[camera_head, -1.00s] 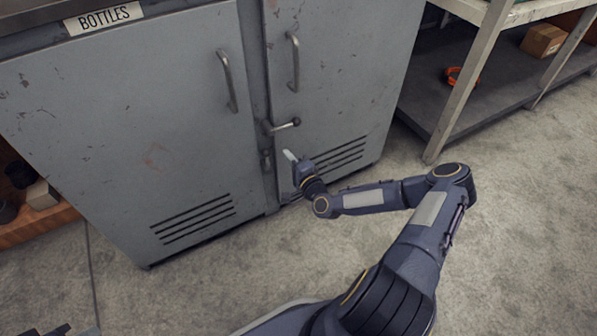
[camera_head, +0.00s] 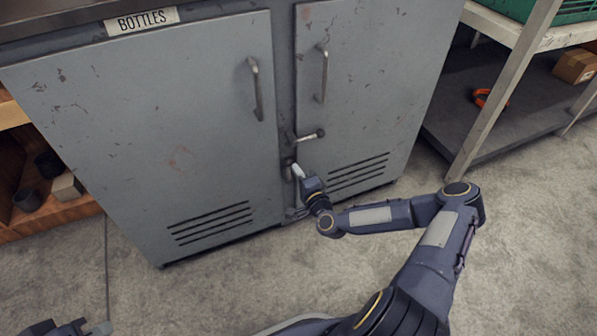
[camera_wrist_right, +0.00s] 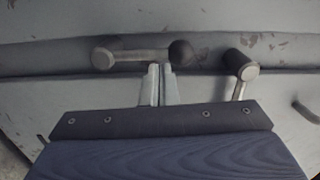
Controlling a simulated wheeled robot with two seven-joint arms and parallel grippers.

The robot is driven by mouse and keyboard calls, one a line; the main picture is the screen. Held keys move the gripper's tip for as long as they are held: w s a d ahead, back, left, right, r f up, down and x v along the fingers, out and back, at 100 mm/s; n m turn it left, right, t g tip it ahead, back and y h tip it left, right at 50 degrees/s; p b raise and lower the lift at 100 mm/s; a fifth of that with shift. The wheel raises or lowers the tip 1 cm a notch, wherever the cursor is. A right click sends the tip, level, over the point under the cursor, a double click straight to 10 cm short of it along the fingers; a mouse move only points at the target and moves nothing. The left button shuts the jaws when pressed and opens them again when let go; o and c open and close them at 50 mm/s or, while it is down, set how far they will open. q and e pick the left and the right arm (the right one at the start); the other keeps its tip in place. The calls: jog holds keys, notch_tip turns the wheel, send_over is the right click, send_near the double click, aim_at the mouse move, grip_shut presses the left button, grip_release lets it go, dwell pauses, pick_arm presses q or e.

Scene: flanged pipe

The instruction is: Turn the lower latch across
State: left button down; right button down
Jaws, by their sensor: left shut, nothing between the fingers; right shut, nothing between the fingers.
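The lower latch (camera_head: 287,163) is a metal lever with a dark ball knob on the seam between the two grey cabinet doors. Its lever stands along the seam, knob end up, and is partly hidden by my right gripper (camera_head: 298,172). In the right wrist view the lower latch (camera_wrist_right: 140,55) lies sideways with its knob right of the fingertips. My right gripper (camera_wrist_right: 160,72) is shut and empty, its tips close beside the lever on the right-door side; I cannot tell whether they touch. My left gripper (camera_head: 92,329) is shut, at the bottom left edge.
The upper latch (camera_head: 307,136) points across onto the right door, just above my right gripper; it also shows in the wrist view (camera_wrist_right: 240,68). Door handles (camera_head: 255,88) and (camera_head: 321,72) stick out higher up. A shelf rack (camera_head: 490,110) stands right. Floor in front is clear.

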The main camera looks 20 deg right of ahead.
jog(key=shift+a+r+n, duration=0.1)
jog(key=shift+a+n, duration=0.2)
jog(key=shift+n, duration=0.2)
jog(key=a+n, duration=0.1)
jog(key=n, duration=0.1)
jog(key=a+n, duration=0.2)
jog(key=n, duration=0.1)
jog(key=a+n+p, duration=0.1)
jog(key=n, duration=0.1)
jog(key=shift+a+f, duration=0.15)
jog(key=shift+f, duration=0.05)
jog(key=n, duration=0.1)
jog(key=a+f+n, duration=0.1)
jog(key=n, duration=0.1)
jog(key=a+n, duration=0.1)
jog(key=shift+f+n+g+h+b, duration=0.3)
jog(key=shift+f+b, duration=0.05)
jog(key=shift+b, duration=0.05)
jog(key=shift+a+f+n+b, duration=0.25)
jog(key=shift+f+n+b, duration=0.25)
jog(key=shift+n, duration=0.65)
jog(key=shift+a+f+n+b, duration=0.3)
jog(key=shift+f+n, duration=0.35)
jog(key=shift+n, duration=0.5)
